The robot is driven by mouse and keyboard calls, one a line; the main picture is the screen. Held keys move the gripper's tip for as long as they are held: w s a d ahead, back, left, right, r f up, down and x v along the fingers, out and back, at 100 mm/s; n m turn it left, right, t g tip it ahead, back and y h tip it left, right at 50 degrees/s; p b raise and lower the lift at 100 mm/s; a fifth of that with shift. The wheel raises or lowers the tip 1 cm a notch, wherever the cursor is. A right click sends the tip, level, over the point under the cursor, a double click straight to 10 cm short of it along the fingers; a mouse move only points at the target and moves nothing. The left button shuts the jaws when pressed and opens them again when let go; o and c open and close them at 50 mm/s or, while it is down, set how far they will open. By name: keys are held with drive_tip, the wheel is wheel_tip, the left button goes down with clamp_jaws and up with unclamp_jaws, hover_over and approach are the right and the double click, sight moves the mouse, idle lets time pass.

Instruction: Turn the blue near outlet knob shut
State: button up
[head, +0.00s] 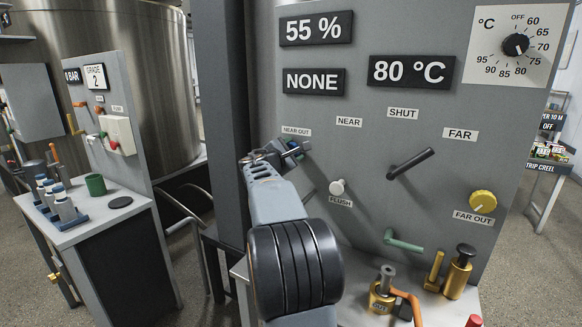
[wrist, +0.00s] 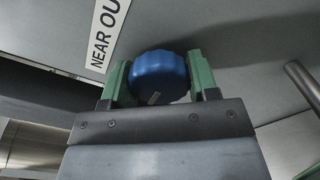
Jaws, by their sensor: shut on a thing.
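The blue near outlet knob (wrist: 158,75) shows in the wrist view, just beside the NEAR OUT label (wrist: 106,32). My gripper (wrist: 160,82) is shut on it, with one green finger on each side of the knob. A short pale mark shows on the knob's face, slanting in the wrist view. In the head view my gripper (head: 281,152) reaches the grey panel (head: 390,115) just below the NEAR OUT label. There the knob is mostly hidden by my gripper.
A white FLUSH knob (head: 338,187), a black lever (head: 411,164) and a yellow FAR OUT knob (head: 482,202) are to the right on the panel. A green lever (head: 402,241) and brass fittings (head: 458,272) are lower. A dark post (head: 226,120) stands left of my arm.

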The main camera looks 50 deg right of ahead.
drive_tip(key=m+b, duration=0.4)
drive_tip(key=b, duration=0.1)
drive_tip(key=shift+f+m, duration=0.3)
drive_tip(key=shift+m, duration=0.1)
drive_tip(key=m+b, duration=0.8)
drive_tip(key=m, duration=0.1)
drive_tip(key=shift+r+m+b, duration=0.15)
drive_tip(key=shift+m+b, duration=0.15)
drive_tip(key=shift+m, duration=0.1)
drive_tip(key=shift+r+m+b, duration=0.15)
drive_tip(key=shift+m+b, duration=0.9)
drive_tip(key=shift+m, duration=1.25)
drive_tip(key=o, duration=0.9)
drive_tip(key=shift+r, duration=0.1)
